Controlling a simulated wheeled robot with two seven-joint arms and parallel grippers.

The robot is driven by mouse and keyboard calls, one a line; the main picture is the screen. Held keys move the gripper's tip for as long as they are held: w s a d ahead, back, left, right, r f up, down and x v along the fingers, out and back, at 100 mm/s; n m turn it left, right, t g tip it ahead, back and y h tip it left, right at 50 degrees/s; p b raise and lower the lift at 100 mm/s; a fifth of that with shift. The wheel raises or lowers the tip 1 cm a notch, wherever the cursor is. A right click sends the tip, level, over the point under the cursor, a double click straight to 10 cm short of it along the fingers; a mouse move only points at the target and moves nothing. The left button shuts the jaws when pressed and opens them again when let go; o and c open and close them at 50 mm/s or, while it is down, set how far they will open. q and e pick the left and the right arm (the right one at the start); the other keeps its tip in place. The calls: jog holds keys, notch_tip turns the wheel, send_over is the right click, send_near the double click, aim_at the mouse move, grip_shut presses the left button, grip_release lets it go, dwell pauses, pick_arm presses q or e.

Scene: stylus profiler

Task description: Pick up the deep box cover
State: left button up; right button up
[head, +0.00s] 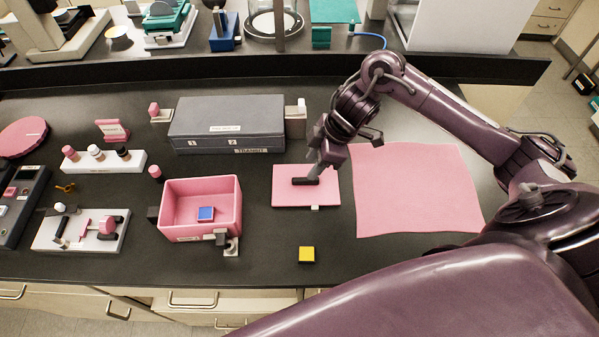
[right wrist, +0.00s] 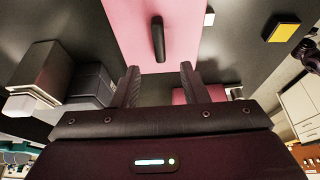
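The deep box cover is taken to be the flat pink panel (head: 284,197) with a black bar handle (head: 305,181). It lies on the dark bench right of the open pink box (head: 203,233). My right gripper (head: 320,167) is over the cover's upper right part, close to the handle. In the right wrist view, the gripper (right wrist: 159,86) has its two fingers apart with nothing between them. The cover (right wrist: 185,35) and its upright-looking handle (right wrist: 158,38) show ahead of the fingertips, apart from them. My left gripper is not in view.
A blue block (head: 206,214) lies inside the pink box. A yellow block (head: 306,254) lies near the front edge. A long grey case (head: 227,125) stands behind the cover. A pink mat (head: 415,195) lies flat and bare at right.

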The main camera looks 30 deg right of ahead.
aim_at(300, 179)
jog(key=shift+a+f, duration=0.25)
jog(key=shift+f, duration=0.25)
jog(key=shift+a+f+p, duration=0.15)
jog(key=shift+f+p, duration=0.15)
jog(key=p+x, duration=0.1)
jog(key=x, duration=0.1)
jog(key=shift+w+a+f, duration=0.2)
jog(key=shift+a+f, duration=0.05)
jog(key=shift+x, duration=1)
jog(key=shift+w+f, duration=0.1)
jog(key=shift+w, duration=0.05)
jog(key=shift+d, duration=0.1)
jog(key=c, duration=0.5)
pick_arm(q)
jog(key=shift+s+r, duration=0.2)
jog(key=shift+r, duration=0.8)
pick_arm(e)
grip_shut()
